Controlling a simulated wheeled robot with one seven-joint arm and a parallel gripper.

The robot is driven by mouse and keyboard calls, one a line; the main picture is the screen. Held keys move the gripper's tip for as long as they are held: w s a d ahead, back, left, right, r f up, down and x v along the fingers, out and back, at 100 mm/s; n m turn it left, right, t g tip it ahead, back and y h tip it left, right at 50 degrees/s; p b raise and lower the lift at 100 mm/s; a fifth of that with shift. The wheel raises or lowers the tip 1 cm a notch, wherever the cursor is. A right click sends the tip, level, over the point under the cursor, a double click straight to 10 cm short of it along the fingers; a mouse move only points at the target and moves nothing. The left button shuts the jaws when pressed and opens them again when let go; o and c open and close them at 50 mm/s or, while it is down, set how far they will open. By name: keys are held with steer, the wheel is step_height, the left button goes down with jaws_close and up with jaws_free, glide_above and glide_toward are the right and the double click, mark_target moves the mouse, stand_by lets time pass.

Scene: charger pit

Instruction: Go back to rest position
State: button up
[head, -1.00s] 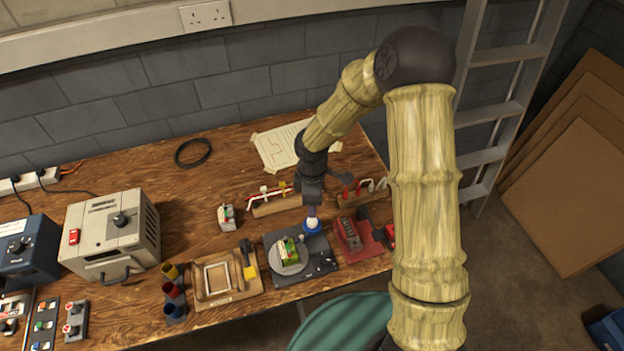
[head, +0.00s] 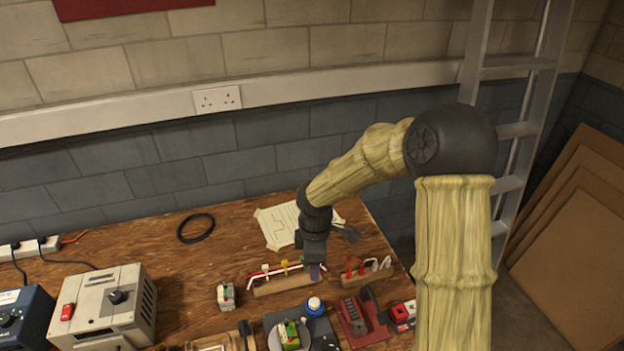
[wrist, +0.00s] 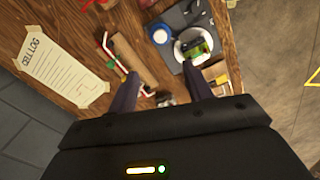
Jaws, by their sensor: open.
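My gripper (head: 315,270) hangs above the wooden bench, near the middle of the head view. In the wrist view its two dark fingers (wrist: 160,80) stand apart with nothing held between them. Below and in front of it in the head view is a dark mat (head: 272,325) with a round pale plate carrying a green and yellow block (head: 290,335). A blue item with a white cap (head: 314,307) stands at the mat's back edge, apart from the fingers. The plate and block also show in the wrist view (wrist: 196,46).
A wooden rack with red and white leads (head: 285,285) lies left of my gripper, and a second rack (head: 366,276) right of it. A red fixture (head: 362,318) stands near the right edge. A grey instrument (head: 105,310) stands left. A ladder (head: 510,130) leans behind my arm.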

steer(key=s+d+r+m+t, duration=0.1)
steer(key=s+d+r+m, duration=0.2)
steer(key=s+d+m, duration=0.3)
steer(key=s+d+r+m+t, duration=0.1)
steer(key=s+d+r+m, duration=0.3)
steer(key=m, duration=0.7)
steer(key=s+d, duration=0.2)
steer(key=d, duration=0.1)
steer(key=shift+s+d+m+t, duration=0.3)
steer(key=shift+s+d, duration=0.05)
steer(key=shift+r, duration=0.1)
stand_by(0.9)
steer(key=c, duration=0.3)
steer(key=shift+w, duration=0.1)
